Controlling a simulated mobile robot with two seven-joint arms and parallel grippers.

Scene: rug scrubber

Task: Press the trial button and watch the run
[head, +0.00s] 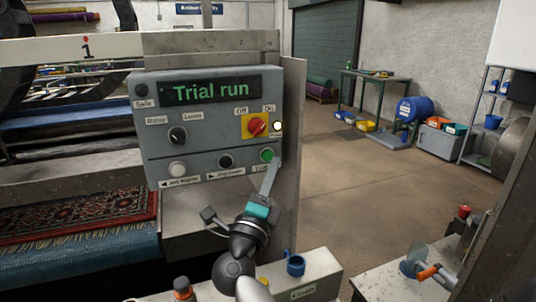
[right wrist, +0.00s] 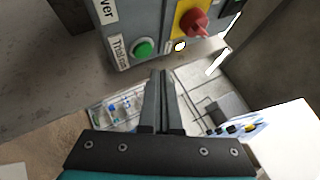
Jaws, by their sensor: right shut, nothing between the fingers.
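The grey control panel (head: 215,140) stands ahead with a lit green "Trial run" display (head: 210,90). Its green button (head: 267,155) sits at the lower right; the right wrist view shows it too (right wrist: 143,47), its label partly legible. My right gripper (head: 273,168) is shut and empty. My left gripper is not in view.
A patterned rug (head: 75,218) lies in the machine at left. Other knobs and buttons, such as a white one (head: 178,168), share the panel. A blue cup (head: 295,264) stands on the ledge below. Open floor (head: 400,190) lies to the right.

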